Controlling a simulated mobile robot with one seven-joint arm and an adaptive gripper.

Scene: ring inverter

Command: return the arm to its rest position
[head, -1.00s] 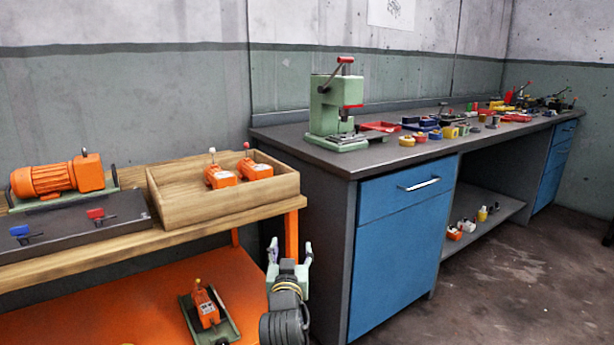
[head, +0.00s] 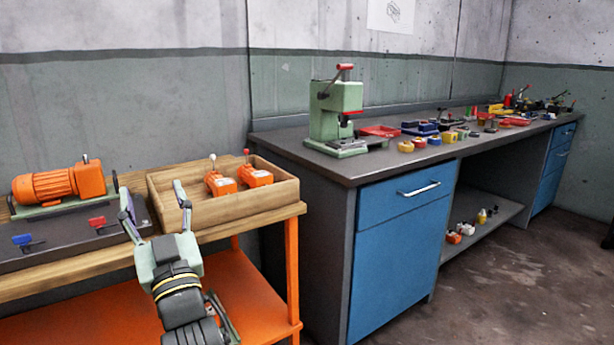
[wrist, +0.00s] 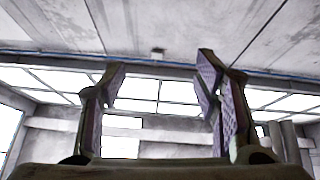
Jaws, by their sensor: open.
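My gripper (head: 158,212) is open and empty in the head view, in front of the wooden cart at lower left. Its two fingers point up and spread apart, with the wooden tray behind the right finger. In the wrist view my gripper (wrist: 160,100) shows two separated fingers with purple ridged pads and nothing between them. Behind them are the ceiling and bright windows. My arm comes up from the bottom edge of the head view, over the cart's orange lower shelf.
A wooden tray (head: 272,199) with two orange devices sits on the cart. An orange motor (head: 62,184) and a dark panel (head: 60,236) stand left of it. A workbench (head: 395,192) with a green press (head: 336,116) fills the right. The floor (head: 520,270) at lower right is clear.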

